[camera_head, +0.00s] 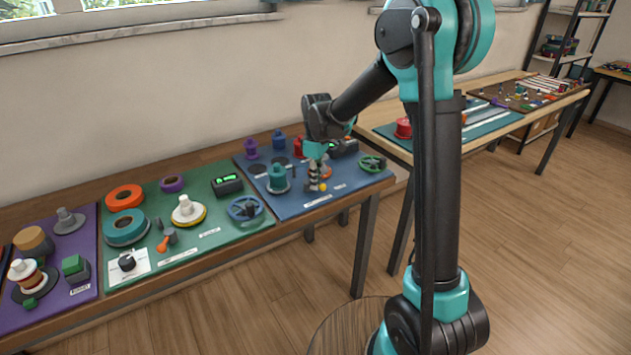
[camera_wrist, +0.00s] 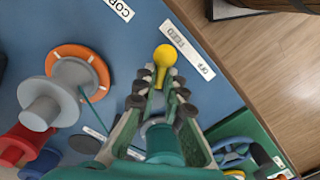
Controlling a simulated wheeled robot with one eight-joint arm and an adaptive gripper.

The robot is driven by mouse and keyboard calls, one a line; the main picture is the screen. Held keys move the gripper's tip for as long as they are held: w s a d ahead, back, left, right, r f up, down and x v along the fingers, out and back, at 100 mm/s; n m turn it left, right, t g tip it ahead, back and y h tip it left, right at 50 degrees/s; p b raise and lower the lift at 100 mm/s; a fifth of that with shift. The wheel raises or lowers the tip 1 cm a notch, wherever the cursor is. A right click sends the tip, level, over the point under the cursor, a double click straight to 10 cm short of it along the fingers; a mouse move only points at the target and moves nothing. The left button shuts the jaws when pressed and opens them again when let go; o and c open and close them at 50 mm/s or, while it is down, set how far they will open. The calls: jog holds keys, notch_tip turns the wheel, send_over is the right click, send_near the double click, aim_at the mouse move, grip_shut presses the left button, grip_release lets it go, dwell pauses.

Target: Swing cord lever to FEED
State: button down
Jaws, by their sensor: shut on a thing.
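The cord lever's yellow ball knob (camera_wrist: 165,55) shows just beyond my fingertips in the wrist view. It sits beside the white FEED/OFF label strip (camera_wrist: 187,46), closer to the word FEED than to OFF. My gripper (camera_wrist: 160,86) is shut on the lever just below the knob. In the head view, the yellow knob (camera_head: 323,187) shows low beside my gripper (camera_head: 314,178) on the blue board (camera_head: 290,207).
A grey spool with an orange flange (camera_wrist: 42,103) stands left of my gripper in the wrist view, with a teal cord at it. A teal spool (camera_head: 277,178) and a green handwheel (camera_head: 373,163) flank my gripper in the head view. The table edge is close in front.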

jog(key=c, duration=1.6)
grip_release()
jog(key=shift+r, duration=0.1)
jog(key=r, duration=1.1)
jog(key=shift+w+d+r, duration=0.1)
jog(key=shift+w+r, duration=0.1)
jog(key=shift+r, duration=0.2)
jog(key=s+d+f+m+t, duration=0.1)
jog(key=s+d+f+m, duration=0.3)
jog(key=s+d, duration=0.3)
jog(key=s+d+f+m+t, duration=0.2)
jog(key=s+d+f+m, duration=0.3)
jog(key=s+d+f, duration=0.1)
jog(key=s+d+f+m+t, duration=0.1)
jog(key=s+d+f+m, duration=0.3)
jog(key=s+d, duration=0.4)
jog(key=shift+s+d+f+t, duration=0.15)
jog(key=shift+s+f, duration=0.15)
jog(key=shift+s, duration=0.35)
jog(key=shift+s+a+f+t, duration=0.15)
jog(key=shift+s+f, duration=0.15)
jog(key=shift+s, duration=0.35)
